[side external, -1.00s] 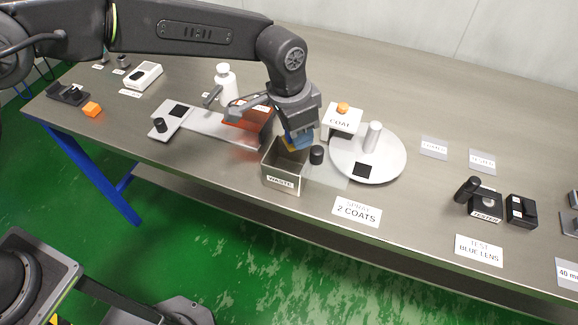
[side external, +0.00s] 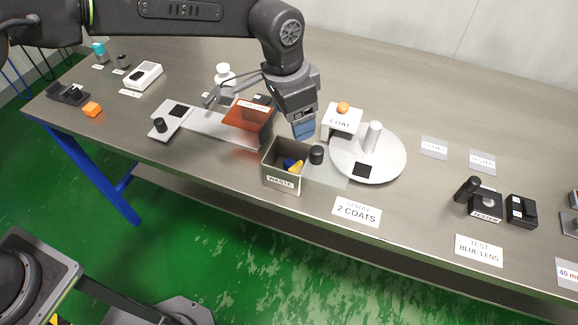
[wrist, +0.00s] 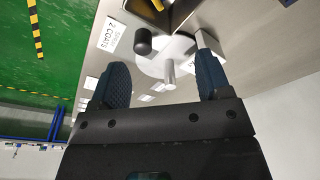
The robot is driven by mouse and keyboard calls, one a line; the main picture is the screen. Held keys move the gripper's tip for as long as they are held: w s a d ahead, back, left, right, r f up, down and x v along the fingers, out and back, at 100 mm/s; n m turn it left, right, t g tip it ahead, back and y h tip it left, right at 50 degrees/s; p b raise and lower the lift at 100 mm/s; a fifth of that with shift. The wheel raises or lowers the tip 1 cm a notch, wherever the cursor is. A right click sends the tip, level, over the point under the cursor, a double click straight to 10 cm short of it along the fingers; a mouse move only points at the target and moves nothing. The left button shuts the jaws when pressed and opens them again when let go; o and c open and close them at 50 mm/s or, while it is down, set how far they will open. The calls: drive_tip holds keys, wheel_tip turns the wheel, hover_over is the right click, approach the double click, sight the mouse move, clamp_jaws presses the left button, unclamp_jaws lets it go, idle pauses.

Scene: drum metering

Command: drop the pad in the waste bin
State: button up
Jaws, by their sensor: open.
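The waste bin (side external: 283,181) is an open grey box labelled WASTE, near the table's front edge. A yellow and blue piece, seemingly the pad (side external: 296,167), lies inside it, partly hidden by the bin's walls. My gripper (side external: 304,134) is above and slightly behind the bin, with its blue fingertips pointing down. In the wrist view my gripper (wrist: 162,82) has its two fingers wide apart with nothing between them. Part of the bin (wrist: 150,10) shows at that view's top edge, with a bit of yellow in it.
A black cylinder (side external: 316,155) stands just right of the bin. Further right are a round white turntable (side external: 391,165) with a post and the COAT stand (side external: 342,121). An orange screen (side external: 246,116) stands left of my gripper. A SPRAY 2 COATS card (side external: 357,211) lies in front.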

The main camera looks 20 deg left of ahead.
wheel_tip(320, 180, up, 10)
drive_tip(key=s+a, duration=0.1)
drive_tip(key=shift+f, duration=0.15)
drive_tip(key=s+a+r+n+t, duration=0.15)
drive_tip(key=s+a+r, duration=0.25)
drive_tip(key=a, duration=0.4)
drive_tip(key=s+a+r+n+t, duration=0.1)
drive_tip(key=s+a+r+n, duration=0.25)
drive_tip(key=a, duration=0.55)
drive_tip(key=s+a+f+n+t, duration=0.1)
drive_tip(key=s+a+f+n, duration=0.1)
drive_tip(key=s+a, duration=0.3)
drive_tip(key=s+a+f+n+t+y, duration=0.1)
drive_tip(key=s+a+f, duration=0.4)
drive_tip(key=s, duration=0.5)
drive_tip(key=shift+s+a+n, duration=0.4)
drive_tip(key=shift+a+n, duration=0.1)
drive_tip(key=shift+a, duration=0.3)
drive_tip(key=shift+c, duration=0.4)
